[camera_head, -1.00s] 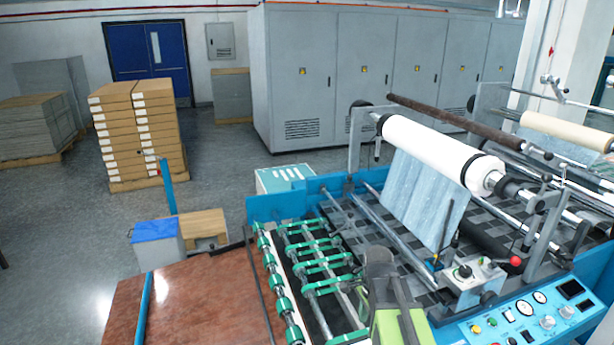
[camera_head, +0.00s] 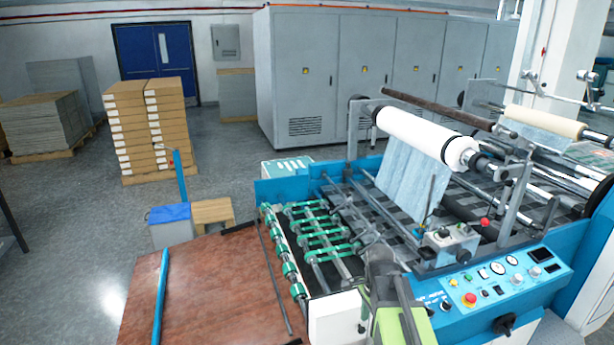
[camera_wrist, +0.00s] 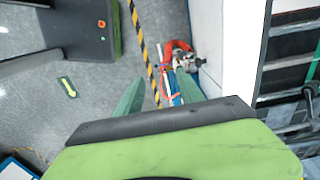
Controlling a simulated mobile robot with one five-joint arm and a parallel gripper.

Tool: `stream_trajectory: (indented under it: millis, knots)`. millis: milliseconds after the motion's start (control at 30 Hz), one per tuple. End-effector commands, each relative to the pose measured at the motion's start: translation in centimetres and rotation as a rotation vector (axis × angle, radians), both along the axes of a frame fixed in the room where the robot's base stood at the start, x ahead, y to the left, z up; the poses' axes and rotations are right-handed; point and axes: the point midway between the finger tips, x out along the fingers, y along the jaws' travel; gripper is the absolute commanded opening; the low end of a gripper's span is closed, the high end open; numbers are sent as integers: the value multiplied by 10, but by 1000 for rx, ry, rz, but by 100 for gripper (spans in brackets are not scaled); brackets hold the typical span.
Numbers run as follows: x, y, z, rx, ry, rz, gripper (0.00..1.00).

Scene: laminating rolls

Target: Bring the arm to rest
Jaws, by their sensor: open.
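My arm (camera_head: 388,300), grey and lime green, shows at the bottom middle of the head view, in front of the laminating machine. My gripper (camera_wrist: 160,75) shows in the wrist view, pointing down towards the floor. Its two green fingers are spread apart with nothing held between them. Beyond them on the floor lies an orange and blue item (camera_wrist: 178,62), partly covered by the right finger.
The blue laminating machine (camera_head: 520,285) with its white roll (camera_head: 425,135) stands close on the right. A reddish-brown table (camera_head: 215,285) is at the lower left. Boxes (camera_head: 145,125) stand on a pallet behind. A yellow-black floor stripe (camera_wrist: 147,50) runs past my fingers. Grey floor is open at left.

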Motion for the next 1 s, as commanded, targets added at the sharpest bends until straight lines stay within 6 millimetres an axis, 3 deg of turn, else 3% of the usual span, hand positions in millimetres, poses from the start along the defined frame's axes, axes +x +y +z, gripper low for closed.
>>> stream_trajectory:
  millis: [33, 233, 400, 600, 800, 1000]
  knots:
    - [-1, 0, -13, 0, 0, 1, 45]
    - [-13, 3, -40, 0, 0, 37, 45]
    - [-27, 6, -60, -1, -1, 271, 45]
    - [-42, 9, -72, -3, -1, 637, 45]
    - [-52, 9, -70, -6, -1, 1066, 45]
    - [-51, 13, -70, -7, -1, 1259, 45]
